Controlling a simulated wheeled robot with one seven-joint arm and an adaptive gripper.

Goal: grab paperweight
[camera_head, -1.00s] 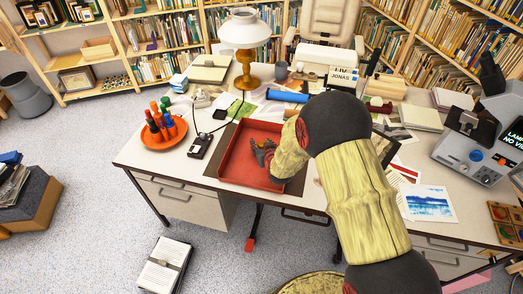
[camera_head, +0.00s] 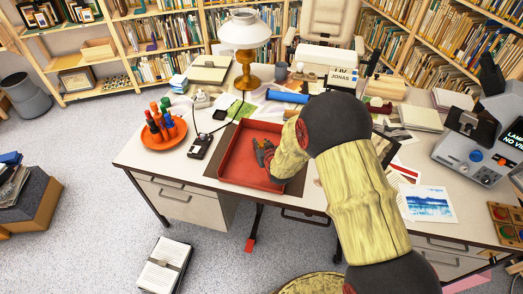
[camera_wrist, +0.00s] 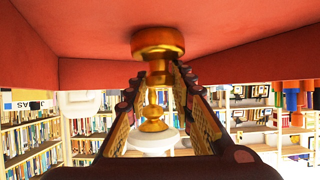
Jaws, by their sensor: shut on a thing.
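The paperweight is a small brass piece (camera_wrist: 158,42) with a wide round part and a narrower stem. In the wrist view, which looks upside down, its wide part rests against the red tray's floor (camera_wrist: 100,50). My gripper (camera_wrist: 163,78) is shut on the stem, with one finger on each side. In the head view my gripper (camera_head: 264,152) reaches low into the red tray (camera_head: 234,172) on the desk. The paperweight is too hidden by my gripper to make out clearly there.
A brass lamp with a white shade (camera_head: 245,32) stands behind the tray. An orange plate (camera_head: 163,139) with several stamps and a black phone-like device (camera_head: 201,146) are to the left. Prints (camera_head: 430,204) and a grey machine (camera_head: 480,140) are to the right.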

